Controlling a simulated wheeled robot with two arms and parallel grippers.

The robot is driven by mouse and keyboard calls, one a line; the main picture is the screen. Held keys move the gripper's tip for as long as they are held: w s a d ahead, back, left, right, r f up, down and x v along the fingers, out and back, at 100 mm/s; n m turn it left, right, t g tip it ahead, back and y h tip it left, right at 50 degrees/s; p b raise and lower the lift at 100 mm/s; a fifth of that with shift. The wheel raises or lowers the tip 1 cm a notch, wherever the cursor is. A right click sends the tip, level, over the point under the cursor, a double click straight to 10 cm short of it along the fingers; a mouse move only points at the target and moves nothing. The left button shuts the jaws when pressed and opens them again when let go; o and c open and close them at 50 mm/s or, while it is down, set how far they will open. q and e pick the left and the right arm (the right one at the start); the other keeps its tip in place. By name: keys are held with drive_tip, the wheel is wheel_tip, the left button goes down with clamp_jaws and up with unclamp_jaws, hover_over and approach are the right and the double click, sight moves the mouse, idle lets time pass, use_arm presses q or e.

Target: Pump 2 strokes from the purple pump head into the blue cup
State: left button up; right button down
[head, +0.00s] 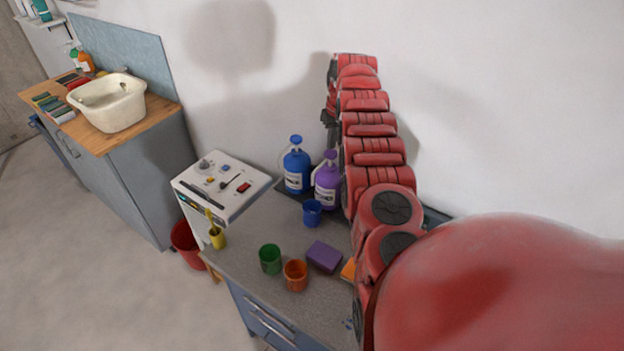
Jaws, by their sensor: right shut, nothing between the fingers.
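The purple pump bottle (328,190) stands upright at the back of the grey counter, beside a blue pump bottle (296,170). Its purple pump head (330,154) is on top. The blue cup (312,213) stands upright just in front of the purple bottle, to its lower left. My right gripper (328,128) is shut and empty, hanging pointed down just above the purple pump head; I cannot tell whether it touches. My right arm hides the counter to the right of the bottle. My left gripper is not in view.
A green cup (270,260), an orange cup (295,275), a purple block (324,257) and a partly hidden orange block (348,270) are nearer the front. A white control panel (215,198) and a yellow cup (217,239) are at left. A red bucket (187,245) is on the floor.

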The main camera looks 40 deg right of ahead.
wheel_tip(320, 180, up, 6)
drive_tip(key=p, duration=0.5)
